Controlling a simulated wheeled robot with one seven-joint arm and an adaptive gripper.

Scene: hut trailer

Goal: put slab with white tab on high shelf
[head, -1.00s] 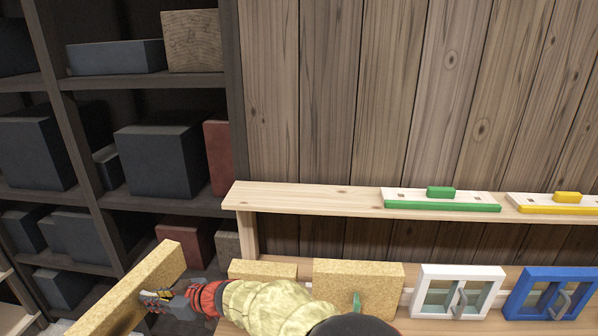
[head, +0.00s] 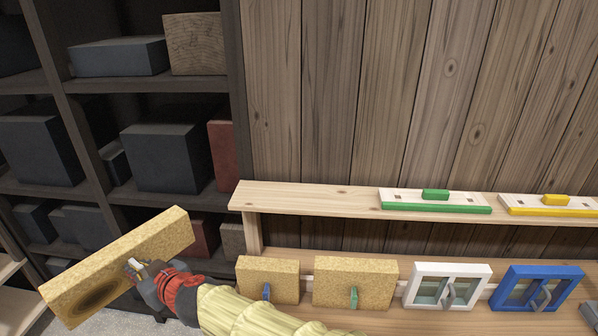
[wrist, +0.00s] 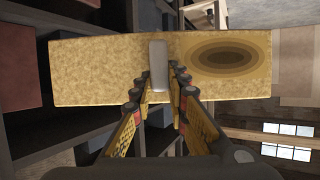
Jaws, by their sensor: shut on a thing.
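A tan speckled slab (head: 150,253) with a dark ringed oval at one end is held up at the lower left of the head view, tilted. In the wrist view the slab (wrist: 100,75) spans the top, and its white tab (wrist: 158,66) stands between my fingers. My gripper (head: 140,272) is shut on that tab; it also shows in the wrist view (wrist: 160,85). The high shelf (head: 310,199) is a pale wooden board along the plank wall, to the right of the slab. Its left part is bare.
The high shelf carries a green-edged panel (head: 435,201) and a yellow-edged panel (head: 550,206). Below are two tan slabs with a blue tab (head: 268,276) and a green tab (head: 352,275), plus white (head: 447,271) and blue (head: 541,272) window frames. Dark shelving (head: 150,197) with boxes stands left.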

